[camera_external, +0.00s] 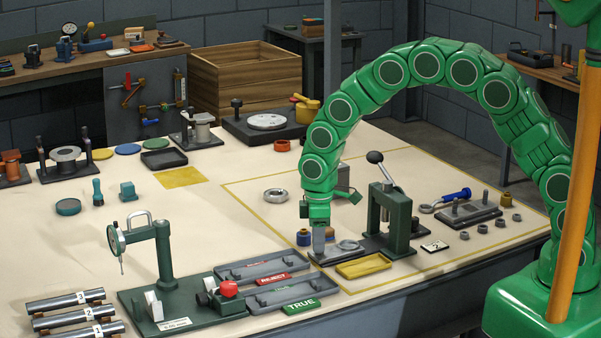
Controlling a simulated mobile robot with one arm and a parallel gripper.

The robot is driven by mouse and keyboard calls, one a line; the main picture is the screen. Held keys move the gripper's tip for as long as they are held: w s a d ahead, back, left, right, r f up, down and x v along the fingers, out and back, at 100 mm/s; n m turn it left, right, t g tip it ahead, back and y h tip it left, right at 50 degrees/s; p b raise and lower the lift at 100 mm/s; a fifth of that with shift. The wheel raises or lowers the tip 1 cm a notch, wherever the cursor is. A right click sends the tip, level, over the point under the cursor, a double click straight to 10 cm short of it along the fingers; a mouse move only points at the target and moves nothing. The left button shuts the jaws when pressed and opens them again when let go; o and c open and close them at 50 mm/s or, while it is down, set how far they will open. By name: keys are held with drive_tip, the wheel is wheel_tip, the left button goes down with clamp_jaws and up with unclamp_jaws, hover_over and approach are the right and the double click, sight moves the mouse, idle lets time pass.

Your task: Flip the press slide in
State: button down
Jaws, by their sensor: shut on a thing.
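The press (400,228) is a dark green frame with a black-knobbed lever standing upright and tilted left. The press slide (346,253) is a low dark plate on the left of the frame, sticking out from under it, with a light metal ring (348,245) on it. My gripper (319,250) points down at the left end of the slide, its grey fingers shut on the slide there. The fingertips are small in this view, so the exact grip is hard to see.
A yellow pad (363,267) lies just in front of the slide. REJECT and TRUE trays (283,300) lie front left.

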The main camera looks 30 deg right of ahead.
sight(357, 242)
drive_tip(key=d, duration=1.1)
drive_tip(key=shift+d, duration=0.25)
drive_tip(key=c, duration=0.9)
unclamp_jaws()
drive_tip(key=shift+a, duration=0.1)
wheel_tip(357, 242, up, 8)
drive_tip(key=shift+f, duration=0.1)
